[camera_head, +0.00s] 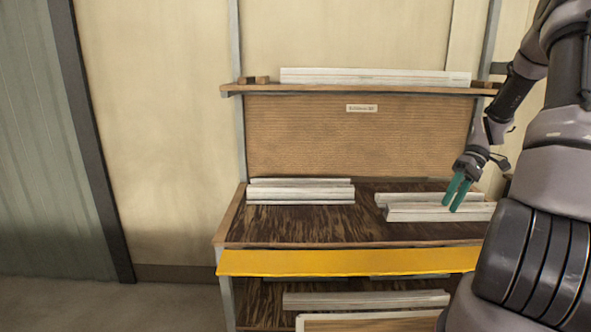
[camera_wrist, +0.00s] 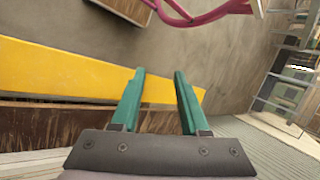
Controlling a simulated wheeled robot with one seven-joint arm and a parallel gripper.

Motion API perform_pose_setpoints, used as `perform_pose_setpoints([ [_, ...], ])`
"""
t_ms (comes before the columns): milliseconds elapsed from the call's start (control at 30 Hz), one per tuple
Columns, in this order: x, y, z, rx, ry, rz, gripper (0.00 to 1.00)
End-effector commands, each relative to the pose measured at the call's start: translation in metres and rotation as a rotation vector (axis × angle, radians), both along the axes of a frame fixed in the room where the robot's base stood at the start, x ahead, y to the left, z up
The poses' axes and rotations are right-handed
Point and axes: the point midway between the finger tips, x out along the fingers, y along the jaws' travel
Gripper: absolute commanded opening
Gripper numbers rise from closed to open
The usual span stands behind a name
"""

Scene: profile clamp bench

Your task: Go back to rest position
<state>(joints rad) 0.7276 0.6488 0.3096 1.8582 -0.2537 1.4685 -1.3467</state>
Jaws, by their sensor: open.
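My gripper (camera_head: 458,191) is at the right of the head view, with its green fingers pointing down. In that view the fingers overlap the white profiles (camera_head: 440,212) on the right of the bench top; I cannot tell the gap between them. In the wrist view my gripper (camera_wrist: 160,85) has its two green fingers apart with nothing between them. Beyond the fingers there are the yellow front strip (camera_wrist: 50,72) of the bench and the grey floor.
More white profiles (camera_head: 300,191) lie at the left of the bench top (camera_head: 320,225). A long white profile (camera_head: 375,76) lies on the upper shelf (camera_head: 250,90). Profiles (camera_head: 365,300) also lie on the lower shelf. A pink tubular object (camera_wrist: 205,15) stands beyond the bench. Floor at left is clear.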

Motion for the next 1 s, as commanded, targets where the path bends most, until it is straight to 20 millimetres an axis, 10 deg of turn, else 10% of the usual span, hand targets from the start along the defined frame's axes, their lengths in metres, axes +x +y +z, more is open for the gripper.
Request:
perform_pose_setpoints([
  [500,-0.040,0.101,0.166,-0.449,-0.242,-0.335,0.45],
  [1000,-0.139,0.173,0.256,-0.362,-0.571,-0.796,0.45],
])
